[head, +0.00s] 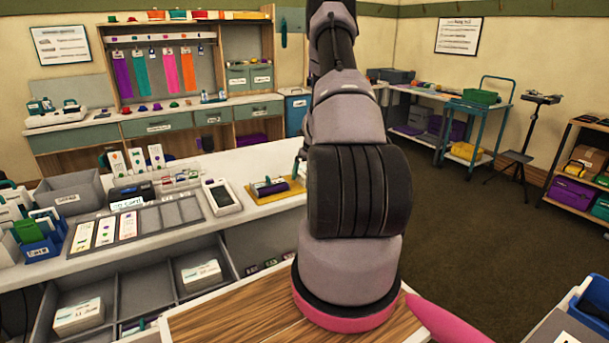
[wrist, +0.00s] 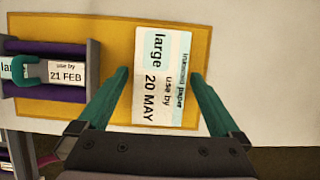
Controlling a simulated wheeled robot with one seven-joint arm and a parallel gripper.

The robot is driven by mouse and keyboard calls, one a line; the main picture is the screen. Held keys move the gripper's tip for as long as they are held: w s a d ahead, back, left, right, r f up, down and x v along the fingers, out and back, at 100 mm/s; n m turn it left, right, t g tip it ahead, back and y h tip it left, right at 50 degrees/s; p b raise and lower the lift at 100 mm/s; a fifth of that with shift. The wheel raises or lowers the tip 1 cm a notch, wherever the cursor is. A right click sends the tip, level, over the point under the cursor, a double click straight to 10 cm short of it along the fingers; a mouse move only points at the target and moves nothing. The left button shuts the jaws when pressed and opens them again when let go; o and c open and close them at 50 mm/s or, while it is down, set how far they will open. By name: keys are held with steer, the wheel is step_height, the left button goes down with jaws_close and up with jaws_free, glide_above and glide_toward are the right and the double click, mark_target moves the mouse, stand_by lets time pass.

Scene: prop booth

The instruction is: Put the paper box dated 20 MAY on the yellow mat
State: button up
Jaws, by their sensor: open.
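The paper box dated 20 MAY (wrist: 165,75), white with pale blue bands and marked "large", lies within the outline of the yellow mat (wrist: 115,40) in the wrist view. Its lower end is close to the mat's near edge. My gripper (wrist: 160,85) is open, with one teal finger on each side of the box and a visible gap on the left. The yellow mat also shows in the head view (head: 258,202), left of my arm. There my arm hides the box and most of the gripper.
A purple-sided holder (wrist: 93,55) with a teal clamp and a label dated 21 FEB stands on the mat's left part. In the head view, a white handheld device (head: 222,197) and a grey card tray (head: 140,222) lie left of the mat.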

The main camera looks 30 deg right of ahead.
steer(key=v, duration=1)
steer(key=shift+s+r, duration=0.1)
steer(key=shift+r, duration=0.2)
steer(key=s+a+r+n+t+y, duration=0.1)
steer(key=s+a+r+n, duration=0.2)
steer(key=a+r+n, duration=0.6)
steer(key=s+a+r+n+t+y, duration=0.1)
steer(key=s+a+r+n, duration=0.3)
steer(key=a+r, duration=0.9)
steer(key=s+a+r+n, duration=0.3)
steer(key=s+n, duration=0.3)
steer(key=s, duration=0.1)
steer(key=s+a+r+n, duration=0.4)
steer(key=s+n, duration=0.3)
steer(key=s, duration=0.1)
steer(key=s+a+r+n, duration=0.4)
steer(key=s+n, duration=0.2)
steer(key=s, duration=0.2)
steer(key=shift+a+n+t, duration=0.25)
steer(key=shift+n+t, duration=0.05)
steer(key=shift+w, duration=0.1)
